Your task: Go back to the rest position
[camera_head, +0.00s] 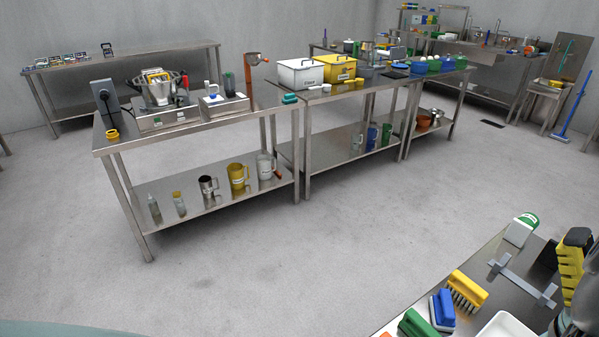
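I cannot make out my gripper in this view, so its opening and anything it may hold are not shown. A dark and grey shape is cut off at the right edge, and I cannot tell whether it is part of my arm. The task names no other object.
A steel table (403,318) at the lower right holds a yellow brush (466,290), a blue brush (443,309) and a white tray (503,328). Steel benches with a white box (301,75), a yellow box (339,69) and jugs stand beyond. Grey floor (290,255) between is clear.

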